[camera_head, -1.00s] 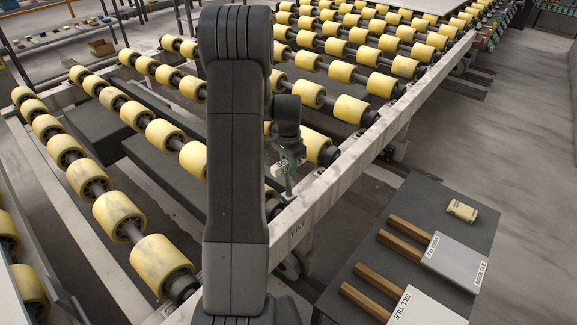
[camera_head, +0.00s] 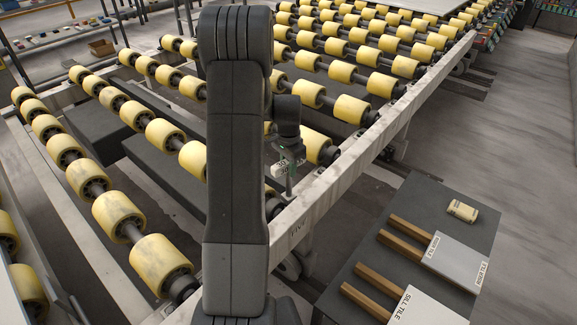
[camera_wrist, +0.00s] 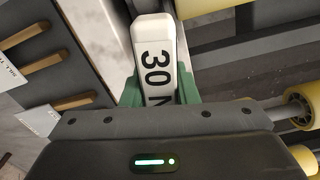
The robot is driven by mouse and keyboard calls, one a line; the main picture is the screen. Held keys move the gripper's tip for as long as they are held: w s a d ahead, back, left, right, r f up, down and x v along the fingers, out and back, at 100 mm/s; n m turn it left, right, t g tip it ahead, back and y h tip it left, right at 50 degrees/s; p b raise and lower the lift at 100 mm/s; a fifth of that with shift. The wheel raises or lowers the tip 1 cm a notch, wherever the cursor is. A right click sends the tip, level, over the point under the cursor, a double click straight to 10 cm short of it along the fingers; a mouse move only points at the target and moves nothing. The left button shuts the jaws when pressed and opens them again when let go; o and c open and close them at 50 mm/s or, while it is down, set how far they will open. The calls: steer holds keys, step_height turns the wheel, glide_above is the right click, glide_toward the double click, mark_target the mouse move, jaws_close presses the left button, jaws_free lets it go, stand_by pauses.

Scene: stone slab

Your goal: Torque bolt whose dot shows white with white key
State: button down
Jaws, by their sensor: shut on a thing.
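My gripper (camera_head: 290,152) is over the near metal rail of the roller bed. It is shut on a white key (camera_head: 281,170), a block-headed tool with a thin shaft pointing down to the rail. In the wrist view the white key (camera_wrist: 153,45) carries black lettering that starts "30 N" and sits between the green fingers of my gripper (camera_wrist: 159,92). The shaft's lower end meets or nearly meets the rail top; I cannot tell if it touches a bolt. No bolt or coloured dot can be made out in either view.
The pale rail (camera_head: 325,188) runs diagonally beside yellow rollers (camera_head: 355,109). The floor at the right is clear.

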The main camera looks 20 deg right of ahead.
steer(key=shift+f+b, duration=0.4)
steer(key=shift+f, duration=0.25)
steer(key=m, duration=0.7)
steer(key=shift+m+b, duration=0.3)
steer(key=m, duration=0.7)
steer(key=shift+w, duration=0.1)
steer(key=shift+r+p, duration=0.9)
steer(key=shift+r, duration=0.9)
